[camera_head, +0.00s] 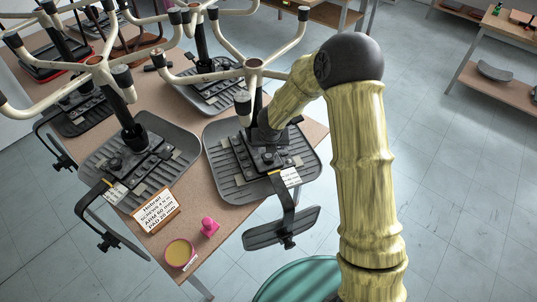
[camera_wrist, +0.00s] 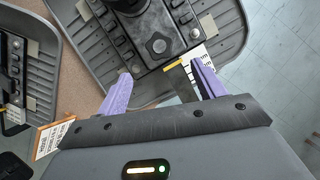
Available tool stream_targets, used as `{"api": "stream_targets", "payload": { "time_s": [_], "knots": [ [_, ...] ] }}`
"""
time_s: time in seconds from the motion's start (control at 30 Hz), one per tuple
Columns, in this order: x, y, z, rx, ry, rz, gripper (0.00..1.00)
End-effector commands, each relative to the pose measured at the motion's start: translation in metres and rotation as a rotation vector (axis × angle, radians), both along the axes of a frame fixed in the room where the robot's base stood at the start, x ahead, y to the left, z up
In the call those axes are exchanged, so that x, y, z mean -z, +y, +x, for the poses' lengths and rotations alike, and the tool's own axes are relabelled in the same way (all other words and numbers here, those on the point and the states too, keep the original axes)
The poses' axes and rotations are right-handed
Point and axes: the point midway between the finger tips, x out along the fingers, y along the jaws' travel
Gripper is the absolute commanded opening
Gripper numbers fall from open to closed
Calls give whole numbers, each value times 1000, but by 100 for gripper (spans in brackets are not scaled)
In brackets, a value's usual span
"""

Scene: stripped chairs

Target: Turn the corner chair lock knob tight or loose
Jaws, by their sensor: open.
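The corner chair is a stripped, upturned chair whose grey ribbed seat pan (camera_head: 222,160) lies at the table's near right corner. A dark mechanism plate is fixed on the pan. A dark lobed lock knob (camera_wrist: 160,44) stands on that plate in the wrist view, and the same knob shows small in the head view (camera_head: 268,158). My gripper (camera_wrist: 160,70) has two purple fingers spread apart with nothing between them. In the picture, the knob lies just beyond the fingertips, between their lines. I cannot tell the height gap. In the head view my arm hides part of the chair.
A second grey seat pan (camera_head: 98,152) lies to the left. A paper sign (camera_head: 158,210), a pink stamp-like object (camera_head: 209,227) and a yellow-topped round tin (camera_head: 180,253) sit at the table's front. Floor at right is clear.

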Motion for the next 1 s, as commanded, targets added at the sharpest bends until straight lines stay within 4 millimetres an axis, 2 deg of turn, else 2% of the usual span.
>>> {"api": "stream_targets", "payload": {
  "time_s": [0.2, 0.53, 0.7, 1.0],
  "knots": [
    [36, 3, 12, -5, 3, -2, 69],
    [85, 5, 33, -3, 2, -1, 69],
    [96, 5, 39, -2, 1, -2, 69],
    [97, 4, 39, -2, 0, -1, 67]
  ]
}}
